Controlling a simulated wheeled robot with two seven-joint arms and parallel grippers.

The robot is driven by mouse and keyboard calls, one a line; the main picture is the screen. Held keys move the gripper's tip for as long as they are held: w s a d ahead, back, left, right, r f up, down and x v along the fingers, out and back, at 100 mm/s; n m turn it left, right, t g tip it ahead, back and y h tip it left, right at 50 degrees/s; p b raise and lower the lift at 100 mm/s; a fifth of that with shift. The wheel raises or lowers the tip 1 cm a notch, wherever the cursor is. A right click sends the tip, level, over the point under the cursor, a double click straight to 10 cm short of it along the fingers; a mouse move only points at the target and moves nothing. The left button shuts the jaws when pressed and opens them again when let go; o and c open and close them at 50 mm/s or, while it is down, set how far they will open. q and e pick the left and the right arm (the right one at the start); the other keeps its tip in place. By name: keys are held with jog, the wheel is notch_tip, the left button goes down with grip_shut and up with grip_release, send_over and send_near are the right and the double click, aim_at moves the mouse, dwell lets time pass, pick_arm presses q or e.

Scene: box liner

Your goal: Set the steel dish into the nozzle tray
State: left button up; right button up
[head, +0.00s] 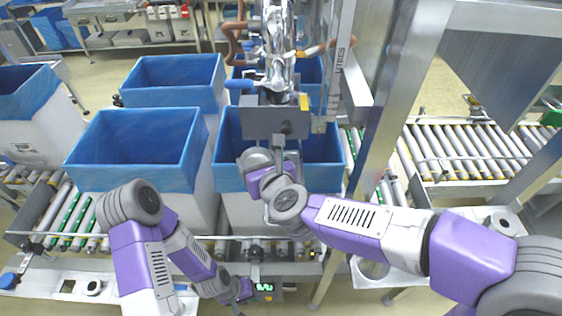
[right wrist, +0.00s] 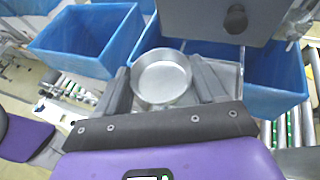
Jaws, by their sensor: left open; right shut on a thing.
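The steel dish (right wrist: 162,78) is a round, shallow metal bowl, upright between the two fingers of my right gripper (right wrist: 163,88). In the head view the dish (head: 256,157) shows partly, just past my right gripper (head: 268,172), which is shut on it below the grey nozzle block (head: 272,120). A grey metal surface (right wrist: 226,74) behind the dish in the right wrist view may be the nozzle tray; the dish and fingers partly hide it. I cannot tell whether the dish touches it. My left gripper (head: 238,292) is open, low at the front near the conveyor edge, away from the dish.
A blue-lined box (head: 228,160) stands under the nozzle. Another blue-lined box (head: 135,150) is to its left, with more behind. A steel post (head: 395,95) stands right of the nozzle, close to my right arm. A roller conveyor (head: 470,150) lies at right.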

jog(key=w+d, duration=0.4)
jog(key=shift+w+d, duration=0.2)
jog(key=shift+w+d+f+b, duration=0.1)
jog(key=shift+d+f+b, duration=0.05)
jog(key=shift+f+b, duration=0.35)
jog(key=shift+w+d+f+b, duration=0.1)
jog(key=shift+f+b, duration=0.15)
jog(key=shift+f, duration=0.35)
notch_tip(320, 180, down, 5)
jog(key=shift+r+b, duration=0.2)
jog(key=shift+b, duration=0.85)
jog(key=shift+w+f, duration=0.15)
jog(key=shift+w, duration=0.05)
jog(key=shift+f, duration=0.1)
jog(key=o, duration=0.7)
jog(key=shift+o, duration=0.2)
